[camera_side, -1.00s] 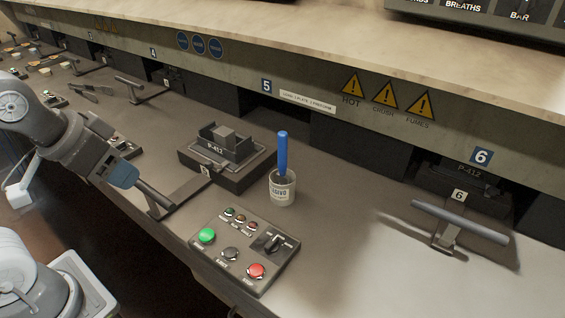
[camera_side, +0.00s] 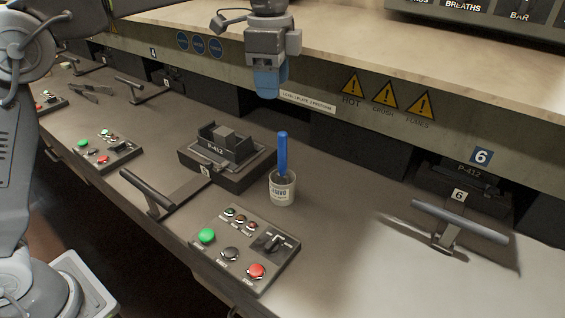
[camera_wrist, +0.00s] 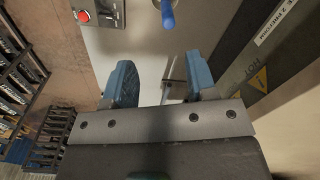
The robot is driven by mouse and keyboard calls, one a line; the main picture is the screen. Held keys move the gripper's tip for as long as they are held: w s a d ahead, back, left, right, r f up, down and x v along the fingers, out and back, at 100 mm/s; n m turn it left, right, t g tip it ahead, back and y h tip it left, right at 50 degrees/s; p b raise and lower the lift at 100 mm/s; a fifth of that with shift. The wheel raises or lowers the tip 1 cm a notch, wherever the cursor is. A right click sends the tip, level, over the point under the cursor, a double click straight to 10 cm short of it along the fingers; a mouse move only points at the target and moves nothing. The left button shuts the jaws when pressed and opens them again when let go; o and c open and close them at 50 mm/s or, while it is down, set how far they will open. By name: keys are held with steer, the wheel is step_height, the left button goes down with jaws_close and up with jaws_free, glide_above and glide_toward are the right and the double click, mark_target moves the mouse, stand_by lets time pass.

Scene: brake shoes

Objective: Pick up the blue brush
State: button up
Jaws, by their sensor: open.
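The blue brush (camera_side: 282,153) stands upright, handle up, in a pale labelled cup (camera_side: 282,189) on the bench. Its lower end is hidden in the cup. My gripper (camera_side: 267,92) is in the air above the brush, pointing down, not touching it. In the wrist view my gripper (camera_wrist: 162,82) shows two blue fingers spread apart with nothing between them. The blue brush handle (camera_wrist: 168,14) shows at the top edge of that view, beyond the fingers.
A P-412 block (camera_side: 228,150) sits left of the cup. A control panel (camera_side: 245,247) with coloured buttons lies in front. A T-handle (camera_side: 150,190) is at the left, another (camera_side: 460,222) at the right. The shelf front (camera_side: 330,95) runs behind.

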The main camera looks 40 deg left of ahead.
mark_target(283, 133)
steer(key=shift+m, duration=0.5)
steer(key=f, duration=0.3)
steer(key=w+f, duration=0.1)
steer(key=f, duration=0.2)
steer(key=d+f, duration=0.1)
steer(key=f, duration=0.2)
steer(key=shift+w+d+f, duration=0.1)
steer(key=shift+w+f, duration=0.1)
steer(key=shift+w, duration=0.05)
steer(key=shift+w+a+f, duration=0.1)
steer(key=shift+f, duration=1.3)
steer(key=shift+w+a+f, duration=0.1)
steer(key=shift+f, duration=1.25)
jaws_close()
